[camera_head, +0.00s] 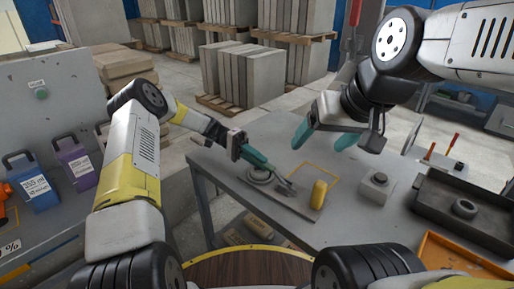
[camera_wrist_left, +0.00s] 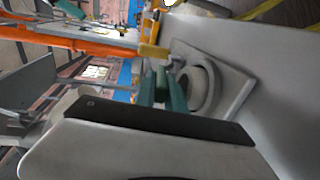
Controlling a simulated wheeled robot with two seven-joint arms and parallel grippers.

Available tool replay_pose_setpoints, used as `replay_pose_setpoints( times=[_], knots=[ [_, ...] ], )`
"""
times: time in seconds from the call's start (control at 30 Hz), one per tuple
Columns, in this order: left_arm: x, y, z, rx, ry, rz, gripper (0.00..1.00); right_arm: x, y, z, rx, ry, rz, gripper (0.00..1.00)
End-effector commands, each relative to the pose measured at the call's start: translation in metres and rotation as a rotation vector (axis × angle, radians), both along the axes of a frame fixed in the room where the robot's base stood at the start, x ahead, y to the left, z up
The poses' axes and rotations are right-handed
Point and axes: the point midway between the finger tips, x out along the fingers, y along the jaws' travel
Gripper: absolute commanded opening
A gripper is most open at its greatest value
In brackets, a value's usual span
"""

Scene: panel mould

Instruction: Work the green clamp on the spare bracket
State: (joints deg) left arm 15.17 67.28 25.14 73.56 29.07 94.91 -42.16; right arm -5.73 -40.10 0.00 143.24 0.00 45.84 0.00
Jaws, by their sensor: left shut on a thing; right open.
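The spare bracket, a grey plate (camera_head: 296,208) with a round ring (camera_head: 260,177), lies on the grey table. The ring also shows in the left wrist view (camera_wrist_left: 205,85). My left gripper (camera_head: 262,166) reaches over the plate with its teal fingers closed. In the left wrist view its fingers (camera_wrist_left: 163,92) are close together beside the ring. A metal part of the clamp (camera_head: 285,187) shows just beyond the fingertips. The clamp's green handle is hard to tell from the teal fingers, which mostly hide it. My right gripper (camera_head: 324,139) is open and empty above the table's back.
A yellow block (camera_head: 319,194) stands upright at the plate's right end, near a yellow outline. A grey box with a button (camera_head: 377,187) and a dark tray (camera_head: 455,207) are further right. An orange frame (camera_head: 450,254) lies at front right. Stacked slabs stand behind.

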Motion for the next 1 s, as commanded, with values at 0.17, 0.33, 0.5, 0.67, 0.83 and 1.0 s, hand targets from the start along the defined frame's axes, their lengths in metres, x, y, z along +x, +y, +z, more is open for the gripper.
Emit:
replay_pose_setpoints(
  times=[0.17, 0.33, 0.5, 0.67, 0.83, 1.0],
  knots=[
    [-0.0009, -0.0012, -0.0041, -0.025, 0.023, -0.001, 0.00, 0.0000, 0.0000, 0.0000, 0.000, 0.000, 0.000, 0.76],
    [-0.0011, -0.0014, -0.0047, -0.030, 0.028, -0.001, 0.00, 0.0000, 0.0000, 0.0000, 0.000, 0.000, 0.000, 0.76],
    [-0.0011, -0.0014, -0.0047, -0.030, 0.028, -0.001, 0.00, -0.0001, 0.0000, 0.0001, 0.000, 0.000, 0.000, 0.76],
    [-0.0012, -0.0014, -0.0048, -0.029, 0.027, -0.001, 0.24, 0.0000, 0.0000, 0.0000, 0.000, 0.000, 0.000, 0.76],
    [-0.0012, -0.0013, -0.0051, -0.029, 0.027, -0.001, 0.36, -0.0001, 0.0000, 0.0001, 0.000, 0.000, 0.000, 0.76],
    [-0.0013, -0.0013, -0.0056, -0.028, 0.027, -0.001, 0.36, 0.0000, 0.0000, 0.0000, 0.000, 0.000, 0.000, 0.76]
  ],
)
